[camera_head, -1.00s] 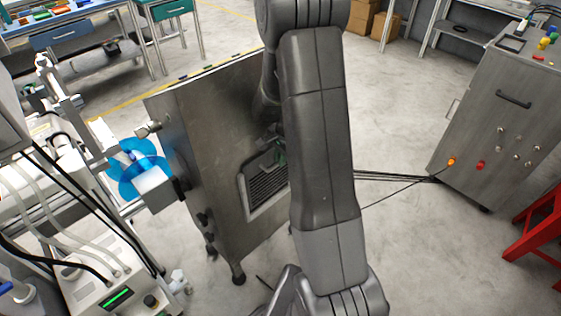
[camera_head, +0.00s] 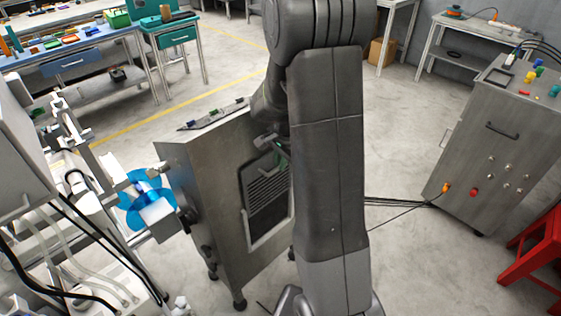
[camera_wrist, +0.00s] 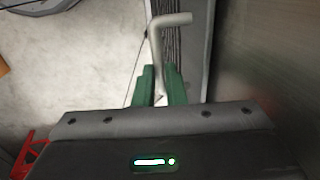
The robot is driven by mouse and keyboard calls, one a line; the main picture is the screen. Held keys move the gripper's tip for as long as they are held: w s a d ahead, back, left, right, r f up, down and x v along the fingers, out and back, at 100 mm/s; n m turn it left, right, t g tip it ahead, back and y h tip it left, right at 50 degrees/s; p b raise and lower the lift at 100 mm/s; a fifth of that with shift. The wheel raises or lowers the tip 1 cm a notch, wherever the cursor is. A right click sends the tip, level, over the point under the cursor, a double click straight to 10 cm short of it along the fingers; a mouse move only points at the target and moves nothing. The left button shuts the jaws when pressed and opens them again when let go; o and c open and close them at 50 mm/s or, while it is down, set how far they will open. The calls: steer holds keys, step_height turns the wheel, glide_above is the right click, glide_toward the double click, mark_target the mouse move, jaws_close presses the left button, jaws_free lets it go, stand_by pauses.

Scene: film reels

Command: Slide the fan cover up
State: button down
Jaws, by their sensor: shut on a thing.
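The fan cover (camera_head: 262,187) is a grey louvered panel on the front of the metal cabinet (camera_head: 215,185). It sits raised, with a dark opening (camera_head: 268,222) in the light frame below it. My gripper (camera_head: 281,153) is at the cover's upper part, partly hidden behind my arm. In the wrist view its green fingers (camera_wrist: 160,90) are shut on the handle (camera_wrist: 156,45), a bent grey rod. The louvers (camera_wrist: 167,50) run just behind the handle. The cover's right edge is hidden by my arm.
A blue reel (camera_head: 145,210) and white machinery stand close to the cabinet's left. A grey control cabinet (camera_head: 490,150) and a red stand (camera_head: 535,250) are at the right, with cables on the floor between. Flat tools lie on the cabinet top (camera_head: 212,118). Open floor lies behind.

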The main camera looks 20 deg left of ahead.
steer(key=shift+w+a+r, duration=0.1)
steer(key=shift+r, duration=0.15)
steer(key=c, duration=1.5)
jaws_free()
steer(key=shift+r, duration=0.1)
steer(key=d+r, duration=0.1)
steer(key=r, duration=0.8)
steer(key=s+d+r, duration=0.1)
steer(key=r, duration=0.3)
steer(key=shift+s+d+r+b, duration=0.1)
steer(key=shift+d+r+b, duration=0.05)
steer(key=shift+d+b, duration=0.15)
